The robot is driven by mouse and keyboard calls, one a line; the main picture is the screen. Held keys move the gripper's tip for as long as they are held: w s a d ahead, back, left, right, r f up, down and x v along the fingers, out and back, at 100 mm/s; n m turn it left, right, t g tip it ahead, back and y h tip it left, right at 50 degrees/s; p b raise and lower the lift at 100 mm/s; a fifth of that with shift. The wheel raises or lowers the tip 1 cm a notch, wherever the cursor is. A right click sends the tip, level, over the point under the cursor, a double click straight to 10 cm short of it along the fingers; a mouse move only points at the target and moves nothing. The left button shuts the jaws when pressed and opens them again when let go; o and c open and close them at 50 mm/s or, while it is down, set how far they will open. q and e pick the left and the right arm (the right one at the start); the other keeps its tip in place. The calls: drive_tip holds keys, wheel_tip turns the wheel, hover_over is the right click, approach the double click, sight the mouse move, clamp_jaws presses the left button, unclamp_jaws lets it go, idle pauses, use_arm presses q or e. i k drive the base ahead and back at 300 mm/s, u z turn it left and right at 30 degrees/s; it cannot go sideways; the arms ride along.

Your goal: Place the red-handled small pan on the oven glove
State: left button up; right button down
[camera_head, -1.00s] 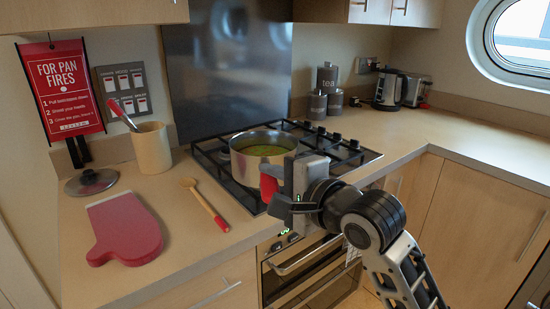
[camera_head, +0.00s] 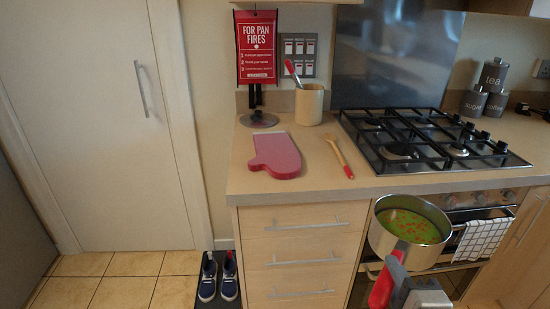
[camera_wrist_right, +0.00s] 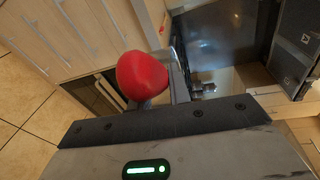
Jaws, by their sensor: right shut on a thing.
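The small pan (camera_head: 409,234) is steel, with green food and orange bits inside. It is in the air in front of the counter, below the hob. My right gripper (camera_head: 412,290) is shut on its red handle (camera_head: 384,282), which points toward me. In the right wrist view the red handle (camera_wrist_right: 142,76) shows at the gripper (camera_wrist_right: 150,100). The pan's bowl is mostly hidden there. The oven glove (camera_head: 274,155), red with a pale cuff, lies flat and bare on the counter, up and left of the pan. My left gripper is not in view.
A wooden spoon (camera_head: 339,157) with a red handle end lies right of the glove. A utensil pot (camera_head: 309,105) and a glass lid (camera_head: 259,119) stand behind. The black hob (camera_head: 425,140) is empty. Blue shoes (camera_head: 218,277) are on the floor.

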sight(274, 157)
drive_tip(key=k, duration=0.8)
drive_tip(key=z, duration=1.05)
drive_tip(key=i, duration=0.75)
drive_tip(key=u, duration=2.1)
